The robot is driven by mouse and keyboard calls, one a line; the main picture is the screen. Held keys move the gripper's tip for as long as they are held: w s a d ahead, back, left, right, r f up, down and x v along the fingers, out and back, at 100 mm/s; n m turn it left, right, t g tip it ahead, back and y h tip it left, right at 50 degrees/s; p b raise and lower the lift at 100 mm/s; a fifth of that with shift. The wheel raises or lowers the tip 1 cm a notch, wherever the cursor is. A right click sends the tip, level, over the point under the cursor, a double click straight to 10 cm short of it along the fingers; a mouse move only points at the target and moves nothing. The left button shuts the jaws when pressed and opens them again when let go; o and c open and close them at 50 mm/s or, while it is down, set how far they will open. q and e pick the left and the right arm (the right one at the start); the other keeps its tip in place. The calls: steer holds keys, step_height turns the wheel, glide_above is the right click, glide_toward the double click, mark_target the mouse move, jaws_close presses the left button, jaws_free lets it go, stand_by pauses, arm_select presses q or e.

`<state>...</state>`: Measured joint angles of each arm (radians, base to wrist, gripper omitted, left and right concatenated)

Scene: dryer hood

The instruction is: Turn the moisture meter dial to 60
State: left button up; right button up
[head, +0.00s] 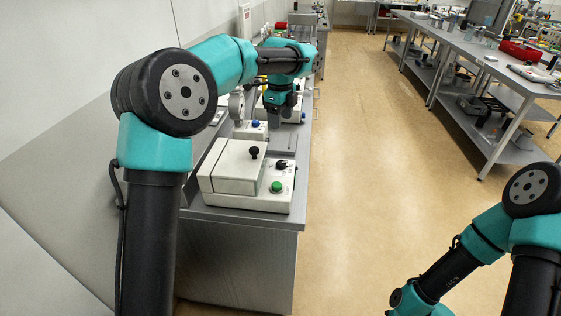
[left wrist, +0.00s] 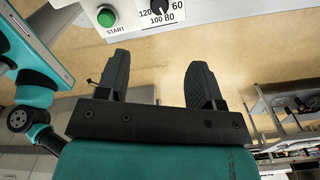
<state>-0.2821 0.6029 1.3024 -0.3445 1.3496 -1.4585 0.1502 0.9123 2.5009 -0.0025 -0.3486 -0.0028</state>
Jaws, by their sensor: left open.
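A white instrument (head: 228,172) stands on the near end of the bench, with a black knob on its lid, a small black dial (head: 281,165) and a green button (head: 276,187) on its front part. In the left wrist view a black dial knob (left wrist: 159,7) sits by the numbers 60, 80, 100 and 120, next to a green START button (left wrist: 106,18); the top is cut off. I cannot tell where its pointer stands. My left gripper (head: 275,122) is beyond the near instrument. Its fingers (left wrist: 160,65) are open, empty and apart from the dial. My right gripper is out of view.
A wall borders the bench on the left. The floor (head: 365,160) to the right is clear, up to a shelved metal table (head: 462,48).

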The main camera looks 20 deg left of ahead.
mark_target(280, 162)
arm_select(q)
step_height(280, 162, down, 17)
steer(key=shift+r, duration=0.1)
stand_by(0.5)
steer(key=shift+c, duration=0.2)
steer(key=c, duration=0.9)
steer(key=shift+n, duration=2.3)
steer(key=o, duration=0.9)
steer(key=shift+o, duration=0.2)
steer(key=shift+r, duration=0.1)
step_height(280, 162, up, 17)
